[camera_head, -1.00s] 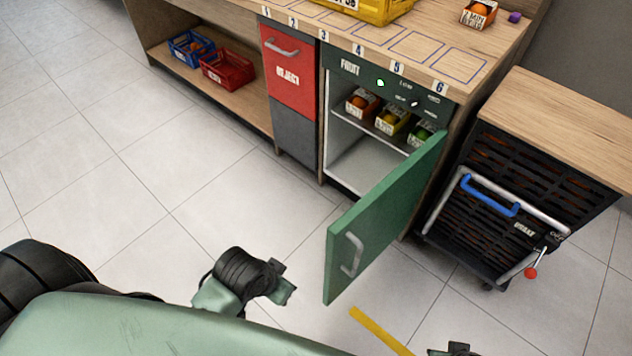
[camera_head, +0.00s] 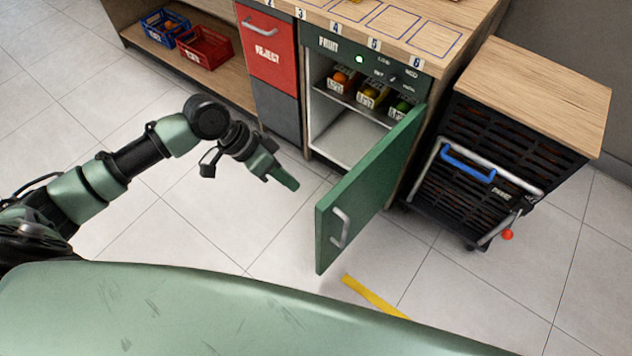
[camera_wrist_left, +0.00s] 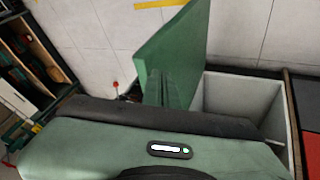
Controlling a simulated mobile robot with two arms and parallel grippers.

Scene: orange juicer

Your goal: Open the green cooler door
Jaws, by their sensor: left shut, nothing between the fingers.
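The green cooler door (camera_head: 372,183) stands swung wide open, with a silver bar handle (camera_head: 340,228) on its front face near the free edge. The cooler's pale inside (camera_head: 349,137) is exposed. Crates of orange, yellow and green fruit stand on its upper shelf (camera_head: 352,103). My left gripper (camera_head: 284,178) is shut and empty, in front of the opening, to the left of the door and apart from its handle. The left wrist view shows the door (camera_wrist_left: 178,42) beyond my fingers and the cooler's inside (camera_wrist_left: 240,98) to the right. My right gripper is out of view.
A red reject bin front (camera_head: 266,48) is left of the cooler. A black slatted cart (camera_head: 505,140) with a blue-gripped handle stands right of the door. Blue and red crates (camera_head: 203,47) sit on the low shelf.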

